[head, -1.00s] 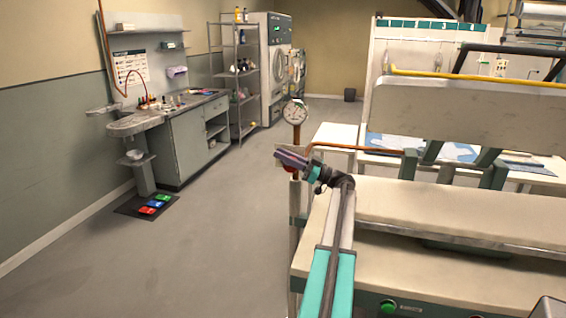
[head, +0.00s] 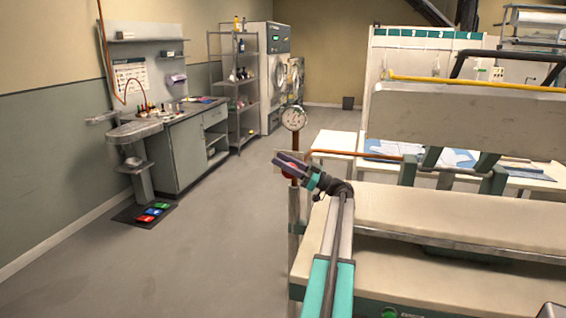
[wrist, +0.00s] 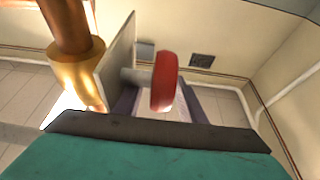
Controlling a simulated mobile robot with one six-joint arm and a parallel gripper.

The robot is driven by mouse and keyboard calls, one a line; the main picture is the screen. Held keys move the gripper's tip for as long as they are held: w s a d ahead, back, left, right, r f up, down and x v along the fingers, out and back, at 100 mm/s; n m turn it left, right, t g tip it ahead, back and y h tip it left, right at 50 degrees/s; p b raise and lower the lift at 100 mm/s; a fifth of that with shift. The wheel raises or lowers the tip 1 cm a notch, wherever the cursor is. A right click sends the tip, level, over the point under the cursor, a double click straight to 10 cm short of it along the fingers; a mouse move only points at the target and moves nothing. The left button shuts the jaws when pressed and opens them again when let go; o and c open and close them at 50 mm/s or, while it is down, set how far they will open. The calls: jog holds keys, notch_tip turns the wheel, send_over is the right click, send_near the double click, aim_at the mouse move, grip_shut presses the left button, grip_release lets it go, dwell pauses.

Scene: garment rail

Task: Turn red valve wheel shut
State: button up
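The red valve wheel (wrist: 164,82) is seen nearly edge-on in the wrist view, on a short grey stem from a pale plate beside a brass fitting (wrist: 78,75). My gripper (wrist: 160,100) is open, with one finger on each side of the wheel's line of sight. A gap shows between the wheel and each finger; whether the wheel lies fully between the fingertips is hard to tell. In the head view, my gripper (head: 288,163) is at the copper pipe, and only a bit of red wheel (head: 290,172) shows beneath it.
A round pressure gauge (head: 293,118) stands on the pipe just above my gripper. A pressing machine (head: 440,215) with a padded board fills the right side. A sink counter (head: 180,145) and shelves stand at the left. The floor between is clear.

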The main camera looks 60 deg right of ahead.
jog(key=shift+r, duration=0.15)
jog(key=shift+r+b, duration=0.3)
jog(key=shift+r, duration=1.2)
jog(key=s+a+r+b, duration=0.1)
jog(key=s+a+b, duration=0.2)
jog(key=s+a, duration=0.6)
jog(key=shift+s+a+r, duration=0.3)
jog(key=shift+s+a, duration=0.1)
jog(key=shift+a, duration=1.4)
